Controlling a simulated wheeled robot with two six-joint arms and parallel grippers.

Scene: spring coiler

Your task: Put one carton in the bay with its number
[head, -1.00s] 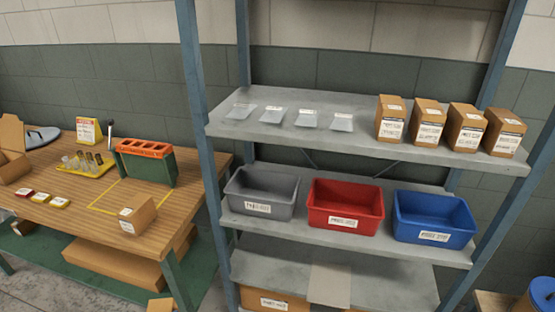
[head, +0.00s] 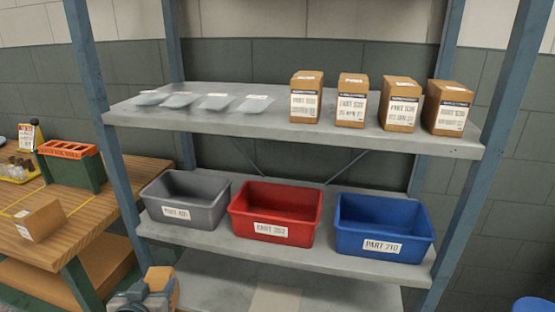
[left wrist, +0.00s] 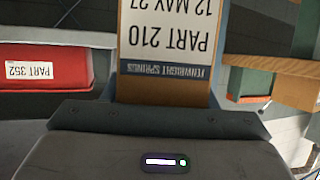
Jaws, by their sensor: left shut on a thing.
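My left gripper (head: 150,292) is at the bottom left of the head view, shut on a carton (head: 164,281) and in front of the shelf unit. In the left wrist view the held carton (left wrist: 168,45) shows a label reading PART 210, upside down. Three bins stand on the middle shelf: a grey bin (head: 178,211) whose number is hard to read, a red bin (head: 270,229) labelled PART 352, and a blue bin (head: 383,245) labelled PART 210. All three look empty inside. My right gripper is out of view.
Several brown cartons (head: 350,101) stand on the upper shelf (head: 250,122), right of several pale flat packets (head: 180,100). A wooden bench (head: 75,239) at the left holds another carton (head: 39,221) and an orange-topped rack (head: 72,160). Blue posts (head: 108,165) frame the shelves.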

